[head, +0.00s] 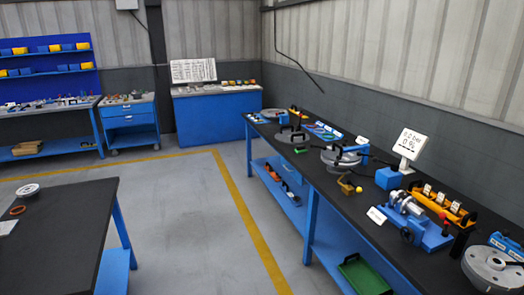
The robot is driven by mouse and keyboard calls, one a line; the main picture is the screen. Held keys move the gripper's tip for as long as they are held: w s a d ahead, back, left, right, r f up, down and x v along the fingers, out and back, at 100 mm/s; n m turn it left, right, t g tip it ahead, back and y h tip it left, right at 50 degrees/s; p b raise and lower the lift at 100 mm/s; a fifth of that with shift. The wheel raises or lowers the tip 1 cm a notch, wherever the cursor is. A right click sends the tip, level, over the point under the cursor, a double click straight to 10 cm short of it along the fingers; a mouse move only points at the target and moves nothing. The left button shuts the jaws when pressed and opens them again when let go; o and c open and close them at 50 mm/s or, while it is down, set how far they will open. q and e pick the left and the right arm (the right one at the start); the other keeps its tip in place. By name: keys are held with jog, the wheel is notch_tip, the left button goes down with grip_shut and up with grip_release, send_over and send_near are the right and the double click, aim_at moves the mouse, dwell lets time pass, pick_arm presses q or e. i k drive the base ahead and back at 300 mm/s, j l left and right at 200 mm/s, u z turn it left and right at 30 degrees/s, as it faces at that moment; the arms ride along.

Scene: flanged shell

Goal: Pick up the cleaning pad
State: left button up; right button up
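I cannot make out the cleaning pad for certain in the head view; the small items on the benches are too small to tell. A long black-topped workbench (345,205) runs along the right wall with tools and metal parts on it. A grey flanged disc (492,268) lies at its near right end. Neither of my grippers shows in the head view.
A dark table (60,235) stands at the left with a pale round part (28,190) and an orange-brown ring (17,210). A green tray (364,275) sits on the workbench's lower shelf. A blue cabinet (217,118) stands at the back. Open floor (190,215) lies between.

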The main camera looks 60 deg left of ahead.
aim_at(300, 149)
jog(key=u, duration=1.55)
jog(key=i+j+u, duration=0.3)
jog(key=i, duration=0.25)
jog(key=i+u, duration=0.25)
jog(key=i, duration=0.3)
jog(key=i+j, duration=0.1)
jog(key=i, duration=0.65)
jog(key=i+j, duration=0.1)
jog(key=i, duration=0.7)
jog(key=i+z, duration=0.4)
jog(key=i+j+z, duration=0.25)
jog(key=z, duration=0.2)
jog(key=i+j+z, duration=0.25)
jog(key=z, duration=0.15)
jog(key=i+j+z, duration=0.3)
jog(key=z, duration=0.15)
jog(key=i+j+z, duration=0.15)
jog(key=j+z, duration=0.25)
jog(key=j, duration=0.15)
jog(key=i+j+z, duration=0.1)
jog(key=j+z, duration=0.3)
jog(key=j, duration=0.1)
